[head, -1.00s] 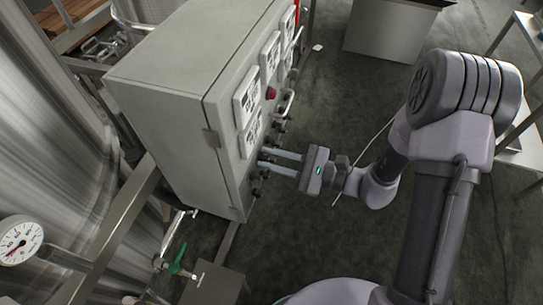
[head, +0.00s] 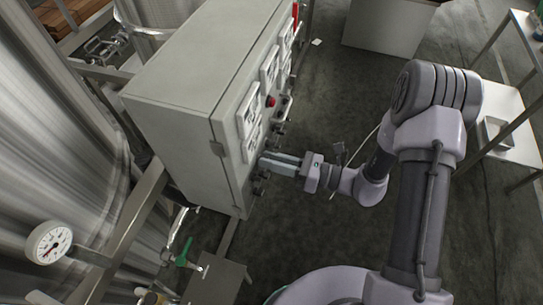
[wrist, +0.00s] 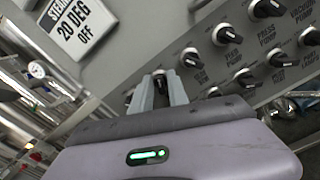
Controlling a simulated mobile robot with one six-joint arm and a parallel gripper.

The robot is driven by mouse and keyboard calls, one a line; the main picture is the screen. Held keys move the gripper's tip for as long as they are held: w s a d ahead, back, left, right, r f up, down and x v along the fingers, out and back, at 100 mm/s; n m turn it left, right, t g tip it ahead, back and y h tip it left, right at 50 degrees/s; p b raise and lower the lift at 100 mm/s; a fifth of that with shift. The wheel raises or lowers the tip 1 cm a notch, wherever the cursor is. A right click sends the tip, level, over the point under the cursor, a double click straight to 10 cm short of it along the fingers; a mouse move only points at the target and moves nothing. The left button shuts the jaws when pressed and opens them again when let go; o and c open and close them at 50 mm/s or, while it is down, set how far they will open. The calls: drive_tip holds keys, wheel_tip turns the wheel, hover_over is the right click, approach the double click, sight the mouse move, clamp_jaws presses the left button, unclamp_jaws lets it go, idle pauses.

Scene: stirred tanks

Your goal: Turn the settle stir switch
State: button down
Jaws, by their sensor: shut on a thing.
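A grey control cabinet (head: 182,75) carries rows of black rotary switches on its front. My gripper (head: 262,164) is at the lower part of that front, its fingers pointing at the panel. In the wrist view my gripper (wrist: 160,82) is shut on a dark switch knob (wrist: 158,74), with one finger on each side of it. The fingers hide most of this knob, and I cannot read a label for it. No settle stir label is legible.
Close to the fingers are other knobs (wrist: 191,57) and the panel's sign plate reading "20 DEG OFF" (wrist: 78,22). A red button (head: 270,101) sits higher on the front. A steel tank (head: 60,150) and dial gauge (head: 48,243) stand left.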

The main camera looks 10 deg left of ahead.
drive_tip(key=shift+m+p, duration=0.3)
drive_tip(key=shift+m, duration=0.3)
drive_tip(key=c, duration=1.5)
unclamp_jaws()
drive_tip(key=d, duration=0.5)
drive_tip(key=s+d+p, duration=0.1)
drive_tip(key=d, duration=0.5)
drive_tip(key=d+p, duration=0.1)
drive_tip(key=d, duration=0.5)
drive_tip(key=shift+s+d, duration=0.15)
drive_tip(key=shift+d, duration=0.05)
